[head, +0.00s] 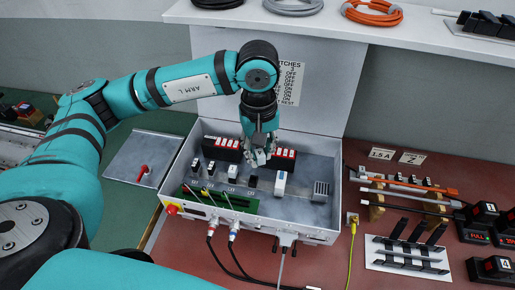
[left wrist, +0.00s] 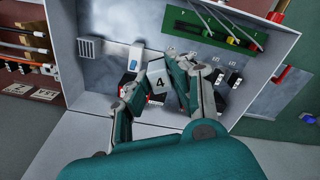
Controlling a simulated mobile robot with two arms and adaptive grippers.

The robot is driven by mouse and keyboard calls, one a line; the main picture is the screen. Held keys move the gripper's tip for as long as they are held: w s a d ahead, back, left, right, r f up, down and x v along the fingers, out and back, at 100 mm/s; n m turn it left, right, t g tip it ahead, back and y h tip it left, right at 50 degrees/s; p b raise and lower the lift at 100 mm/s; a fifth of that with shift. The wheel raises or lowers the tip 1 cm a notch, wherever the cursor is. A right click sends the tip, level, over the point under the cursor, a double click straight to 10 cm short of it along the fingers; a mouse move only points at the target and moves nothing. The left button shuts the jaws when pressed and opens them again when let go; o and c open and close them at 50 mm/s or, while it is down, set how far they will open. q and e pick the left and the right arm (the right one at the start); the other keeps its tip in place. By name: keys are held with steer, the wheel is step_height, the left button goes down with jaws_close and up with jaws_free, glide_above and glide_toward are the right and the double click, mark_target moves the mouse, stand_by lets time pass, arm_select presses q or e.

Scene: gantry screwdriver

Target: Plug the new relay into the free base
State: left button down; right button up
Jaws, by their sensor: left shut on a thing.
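My left gripper (head: 258,157) is inside the open grey cabinet (head: 318,234), low near the back row of blocks. In the left wrist view its two fingers (left wrist: 160,88) are closed on a pale relay block marked 4 (left wrist: 158,82). In the head view the fingers mostly hide that block. A row of small black-and-white relays or bases, one of them here (head: 232,171), stands on the cabinet floor in front of and left of the gripper. I cannot tell which base is free, nor whether the held relay touches one. My right gripper is not in view.
Black blocks with red and white faces (head: 222,147) flank the gripper. A white module (head: 280,183) and a ribbed grey part (head: 321,190) stand to its right. A green strip (head: 222,203) lies along the front.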

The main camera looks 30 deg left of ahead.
arm_select(q)
steer(key=w+a+n+p, duration=0.2)
steer(key=n+p, duration=0.3)
steer(key=n, duration=0.9)
steer(key=w+a+n+p, duration=0.2)
steer(key=n+p, duration=0.3)
steer(key=n, duration=0.9)
step_height(320, 180, down, 13)
steer(key=n+b, duration=0.2)
steer(key=b, duration=0.3)
steer(key=shift+r, duration=0.15)
steer(key=shift+f+b, duration=0.65)
steer(key=shift+f+b, duration=0.6)
steer(key=shift+b, duration=0.1)
